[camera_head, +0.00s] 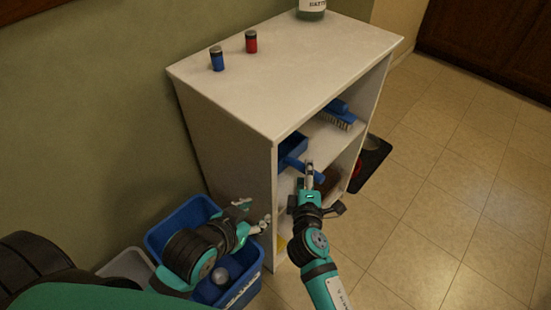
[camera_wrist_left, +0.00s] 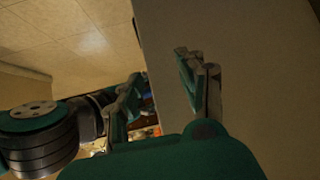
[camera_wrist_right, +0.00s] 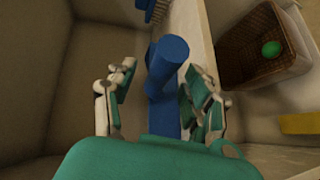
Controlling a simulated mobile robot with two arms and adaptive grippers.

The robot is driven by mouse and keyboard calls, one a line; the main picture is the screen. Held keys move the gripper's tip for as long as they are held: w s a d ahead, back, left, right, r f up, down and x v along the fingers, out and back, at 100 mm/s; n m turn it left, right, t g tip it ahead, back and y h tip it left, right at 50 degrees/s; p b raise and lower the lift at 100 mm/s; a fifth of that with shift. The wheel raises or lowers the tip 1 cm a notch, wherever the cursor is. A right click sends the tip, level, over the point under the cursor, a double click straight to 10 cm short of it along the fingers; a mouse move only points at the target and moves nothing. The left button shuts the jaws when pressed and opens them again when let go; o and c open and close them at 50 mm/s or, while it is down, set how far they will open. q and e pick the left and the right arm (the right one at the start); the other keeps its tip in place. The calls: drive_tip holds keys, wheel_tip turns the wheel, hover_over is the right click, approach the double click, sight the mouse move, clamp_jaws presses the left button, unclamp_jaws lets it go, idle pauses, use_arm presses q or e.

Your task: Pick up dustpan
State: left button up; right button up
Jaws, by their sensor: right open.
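The blue dustpan (camera_head: 293,147) lies on the upper inner shelf of the white shelf unit, its handle pointing out of the open front. My right gripper (camera_head: 309,178) is at the handle. In the right wrist view the thick blue handle (camera_wrist_right: 164,85) stands between the two spread fingers of that gripper (camera_wrist_right: 158,92), with gaps showing beside it. My left gripper (camera_head: 252,216) is beside the unit's side wall, above the blue bin. In the left wrist view its fingers (camera_wrist_left: 160,92) are apart with nothing between them.
The white shelf unit (camera_head: 290,70) carries a blue can (camera_head: 217,60), a red can (camera_head: 251,42) and a bottle (camera_head: 311,8) on top. A blue-backed brush (camera_head: 340,117) lies behind the dustpan. A wicker basket (camera_wrist_right: 262,50) sits lower. The blue bin (camera_head: 183,216) stands left.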

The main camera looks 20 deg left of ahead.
use_arm(q)
drive_tip(key=shift+w+d+r+t, duration=0.2)
drive_tip(key=shift+w+r+t, duration=0.2)
use_arm(e)
drive_tip(key=shift+w+a, duration=0.1)
drive_tip(key=shift+w, duration=0.35)
clamp_jaws()
